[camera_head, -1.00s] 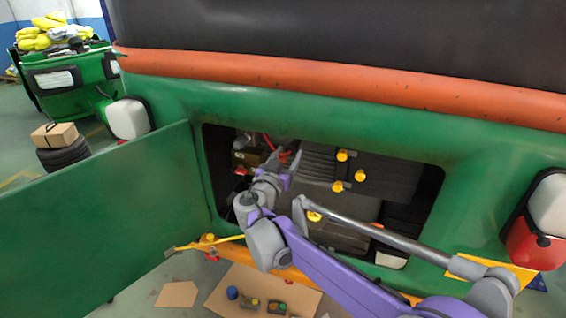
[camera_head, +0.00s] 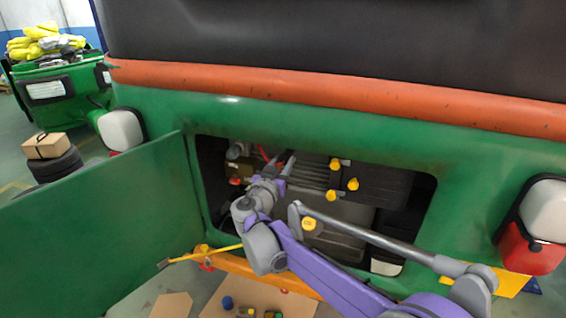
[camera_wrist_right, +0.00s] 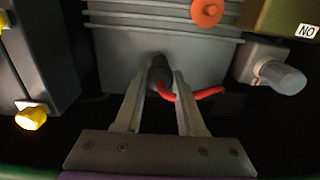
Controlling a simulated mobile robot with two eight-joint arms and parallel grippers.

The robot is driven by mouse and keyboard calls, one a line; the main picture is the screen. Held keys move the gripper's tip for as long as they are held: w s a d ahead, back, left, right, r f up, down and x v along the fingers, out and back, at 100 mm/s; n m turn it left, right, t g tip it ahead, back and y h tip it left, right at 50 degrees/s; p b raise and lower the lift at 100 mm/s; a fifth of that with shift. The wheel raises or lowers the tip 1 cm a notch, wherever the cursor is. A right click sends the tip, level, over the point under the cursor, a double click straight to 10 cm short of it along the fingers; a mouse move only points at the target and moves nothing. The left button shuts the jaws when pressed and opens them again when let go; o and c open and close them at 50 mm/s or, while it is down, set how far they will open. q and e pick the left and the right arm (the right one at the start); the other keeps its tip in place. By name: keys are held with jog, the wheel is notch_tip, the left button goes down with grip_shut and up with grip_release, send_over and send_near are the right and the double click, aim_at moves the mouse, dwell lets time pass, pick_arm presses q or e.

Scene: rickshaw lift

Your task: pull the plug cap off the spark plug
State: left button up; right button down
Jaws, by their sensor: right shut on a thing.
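The plug cap (camera_wrist_right: 160,76) is dark and short, with a red lead running off to the right. It stands against the ribbed grey engine block in the right wrist view. My right gripper (camera_wrist_right: 160,92) has one finger on each side of the cap and is shut on it. Whether the cap still sits on the spark plug cannot be told, as the plug is hidden. In the head view my right gripper (camera_head: 282,164) reaches into the engine bay, and its fingertips are hard to make out. My left gripper is not in view.
The green body around the bay opening (camera_head: 440,150) frames my right arm. An open green door (camera_head: 90,220) stands at the left. Several yellow caps (camera_head: 353,184) stick out inside the bay. An orange knob (camera_wrist_right: 207,12) and a grey cylinder (camera_wrist_right: 282,77) lie near the gripper.

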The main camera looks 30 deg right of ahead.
aim_at(283, 162)
jog(key=shift+a, duration=0.1)
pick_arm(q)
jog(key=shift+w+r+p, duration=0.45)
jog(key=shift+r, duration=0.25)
pick_arm(e)
jog(key=shift+v, duration=2)
jog(key=shift+f, duration=0.1)
